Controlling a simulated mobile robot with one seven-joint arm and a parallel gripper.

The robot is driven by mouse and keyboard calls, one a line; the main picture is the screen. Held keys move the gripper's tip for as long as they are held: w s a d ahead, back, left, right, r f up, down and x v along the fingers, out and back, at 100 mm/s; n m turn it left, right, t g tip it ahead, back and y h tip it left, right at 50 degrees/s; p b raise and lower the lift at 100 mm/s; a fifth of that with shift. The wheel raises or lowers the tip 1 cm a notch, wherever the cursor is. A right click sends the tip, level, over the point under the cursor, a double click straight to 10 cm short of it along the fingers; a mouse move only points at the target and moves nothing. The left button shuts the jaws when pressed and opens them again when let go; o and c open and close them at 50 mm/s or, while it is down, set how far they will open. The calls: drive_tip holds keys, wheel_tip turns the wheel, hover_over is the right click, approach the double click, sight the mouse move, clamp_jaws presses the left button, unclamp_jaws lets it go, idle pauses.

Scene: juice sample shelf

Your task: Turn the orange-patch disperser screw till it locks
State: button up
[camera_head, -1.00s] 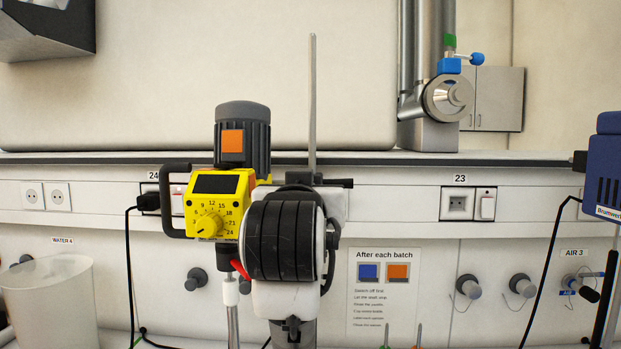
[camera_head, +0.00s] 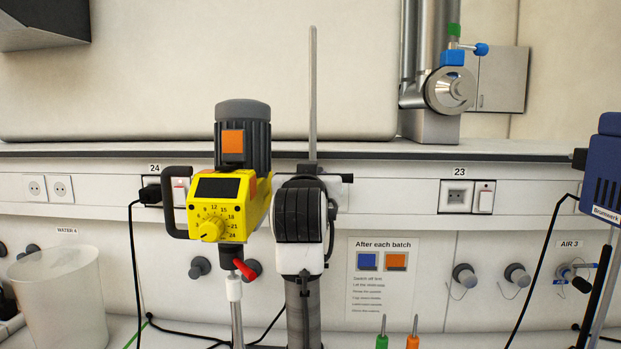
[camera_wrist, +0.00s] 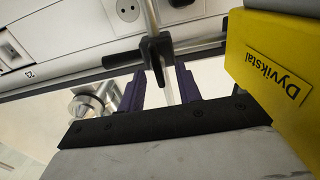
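The disperser has a yellow control box (camera_head: 223,202) with a dial, and a grey motor (camera_head: 243,135) bearing an orange patch (camera_head: 232,142). It hangs beside an upright metal rod (camera_head: 312,90). In the wrist view its yellow side (camera_wrist: 285,70) fills the right edge. A black clamp piece (camera_wrist: 155,47) joins the rod and a horizontal bar there. The head view hides the fingers behind my arm.
Green (camera_head: 381,340) and orange (camera_head: 412,341) handled tools stand in front. A blue device (camera_head: 605,165) is at far right. A sign (camera_head: 382,277) hangs behind.

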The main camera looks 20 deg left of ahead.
clamp_jaws()
drive_tip(key=shift+f+m, duration=0.1)
drive_tip(key=shift+m, duration=0.3)
drive_tip(key=shift+w+d+m+b, duration=0.15)
drive_tip(key=shift+m+b, duration=0.15)
drive_tip(key=shift+m, duration=0.95)
drive_tip(key=shift+s+d+m+b, duration=0.15)
drive_tip(key=shift+m+b, duration=0.1)
drive_tip(key=shift+m, duration=1)
drive_tip(key=shift+w, duration=0.1)
drive_tip(key=shift+o, duration=0.3)
unclamp_jaws()
drive_tip(key=shift+a, duration=0.15)
drive_tip(key=shift+d, duration=0.2)
